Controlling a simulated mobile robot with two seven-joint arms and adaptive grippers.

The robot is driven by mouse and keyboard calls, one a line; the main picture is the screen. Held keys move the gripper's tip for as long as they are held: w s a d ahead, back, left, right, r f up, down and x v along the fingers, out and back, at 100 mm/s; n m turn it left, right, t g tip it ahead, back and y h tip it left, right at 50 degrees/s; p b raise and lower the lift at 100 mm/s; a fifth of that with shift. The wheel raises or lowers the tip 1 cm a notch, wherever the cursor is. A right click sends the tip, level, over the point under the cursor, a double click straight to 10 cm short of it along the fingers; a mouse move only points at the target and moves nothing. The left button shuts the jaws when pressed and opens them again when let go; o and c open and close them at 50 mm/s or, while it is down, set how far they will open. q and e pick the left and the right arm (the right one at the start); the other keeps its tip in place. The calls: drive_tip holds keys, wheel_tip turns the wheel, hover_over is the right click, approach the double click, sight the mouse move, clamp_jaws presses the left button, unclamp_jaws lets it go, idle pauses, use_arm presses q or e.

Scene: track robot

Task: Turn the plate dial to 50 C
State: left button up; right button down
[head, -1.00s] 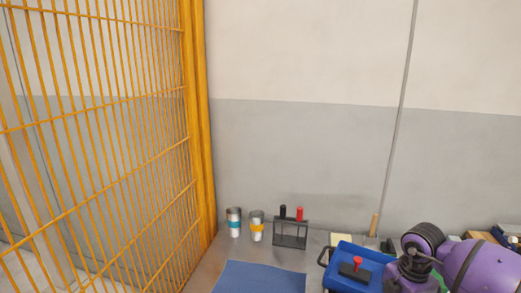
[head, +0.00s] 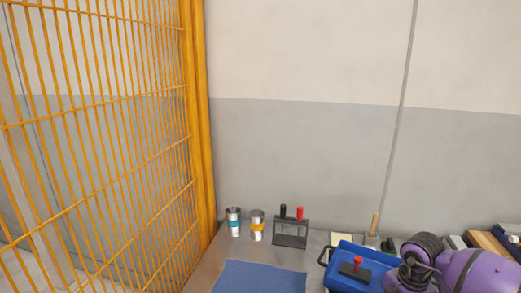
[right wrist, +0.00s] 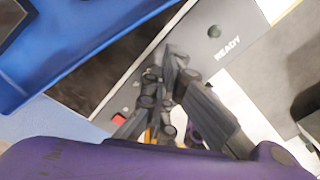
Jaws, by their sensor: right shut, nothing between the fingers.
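In the right wrist view a device with a dark flat plate (right wrist: 125,60) and a grey panel (right wrist: 207,28) lies under my right gripper (right wrist: 170,55). The panel reads "READY" beside a small round dark spot. I cannot make out the dial or any temperature marks; the gripper covers part of the device. My right gripper is shut and empty, its fingertips over the border between plate and panel. I cannot tell whether they touch it. In the head view only my purple right arm shows, at the lower right. My left gripper is out of view.
A blue tray (head: 340,281) holds a black item with a red knob (head: 358,261). It also shows in the right wrist view (right wrist: 75,35). Two cups (head: 257,228), a black rack (head: 291,238) and a blue mat (head: 255,279) are further left. A yellow mesh fence (head: 100,130) bounds the left.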

drive_tip(key=shift+s+a+f, duration=0.2)
drive_tip(key=shift+s+f, duration=0.15)
drive_tip(key=shift+f, duration=0.25)
drive_tip(key=shift+s+d+p, duration=0.2)
drive_tip(key=shift+s+p, duration=0.2)
drive_tip(key=shift+p, duration=0.45)
drive_tip(key=shift+s+d, duration=0.1)
drive_tip(key=shift+s, duration=0.1)
drive_tip(key=shift+s+r+p, duration=0.15)
drive_tip(key=shift+r+p, duration=0.1)
drive_tip(key=shift+p, duration=0.5)
drive_tip(key=shift+d, duration=0.1)
